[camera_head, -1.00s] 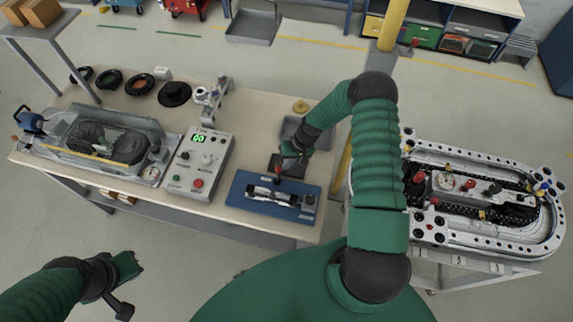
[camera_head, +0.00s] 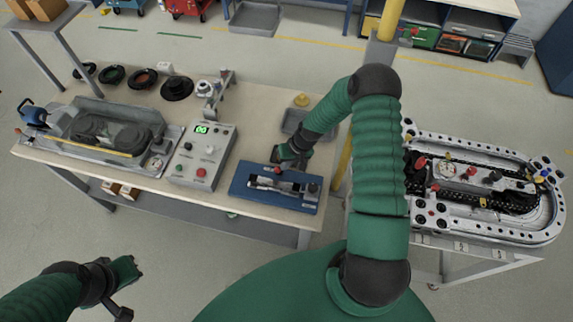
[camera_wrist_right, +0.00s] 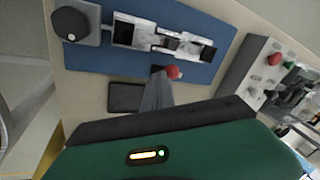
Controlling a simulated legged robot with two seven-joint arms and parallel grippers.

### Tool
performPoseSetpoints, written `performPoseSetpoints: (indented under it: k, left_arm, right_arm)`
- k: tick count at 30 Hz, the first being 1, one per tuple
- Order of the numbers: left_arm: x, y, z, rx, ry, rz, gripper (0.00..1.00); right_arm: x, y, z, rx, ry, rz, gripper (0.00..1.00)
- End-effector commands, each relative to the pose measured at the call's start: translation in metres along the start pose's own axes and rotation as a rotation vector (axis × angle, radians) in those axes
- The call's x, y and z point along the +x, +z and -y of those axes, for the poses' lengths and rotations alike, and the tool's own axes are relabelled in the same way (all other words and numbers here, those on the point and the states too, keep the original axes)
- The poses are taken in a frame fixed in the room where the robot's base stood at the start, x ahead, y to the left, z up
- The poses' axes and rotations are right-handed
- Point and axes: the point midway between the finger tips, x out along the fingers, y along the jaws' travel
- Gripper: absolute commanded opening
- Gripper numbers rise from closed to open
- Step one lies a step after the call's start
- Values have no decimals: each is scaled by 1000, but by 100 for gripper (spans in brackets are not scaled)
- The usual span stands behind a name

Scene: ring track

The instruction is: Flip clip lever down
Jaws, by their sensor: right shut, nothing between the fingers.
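A blue plate (camera_head: 243,187) lies at the right end of the workbench and carries a silver clip fixture (camera_head: 271,184). A lever with a red knob (camera_head: 275,153) stands up at the fixture's far side. In the right wrist view the red knob (camera_wrist_right: 173,72) is right by the fingertips, and the silver fixture (camera_wrist_right: 186,43) lies beyond it. My right gripper (camera_head: 283,160) is shut and empty beside the lever; whether it touches the knob is hard to tell. My left gripper (camera_head: 130,268) hangs over the floor in front of the bench, away from the plate.
A control box (camera_head: 202,155) with a green display stands left of the plate. A dark round knob (camera_wrist_right: 76,24) sits at one end of the plate. A grey tray (camera_head: 294,122) lies behind. The ring track (camera_head: 470,225) stands on a separate table at right.

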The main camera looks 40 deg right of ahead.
Motion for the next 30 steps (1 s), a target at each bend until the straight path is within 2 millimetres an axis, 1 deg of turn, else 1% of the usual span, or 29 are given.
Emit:
performPoseSetpoints:
  k: [6,15,26,30]
  left_arm:
    - [-3,-1,0,0,0,-1,0]
    - [-12,-3,0,0,0,-1,0]
    - [-12,-3,0,0,0,-1,0]
    - [-15,-4,0,0,0,-1,0]
  right_arm:
    - [-3,-2,0,0,0,-2,0]
    - [-18,-2,4,-1,0,-3,0]
    - [-18,-3,5,-1,1,-3,0]
    - [-23,-7,6,-3,0,-4,0]
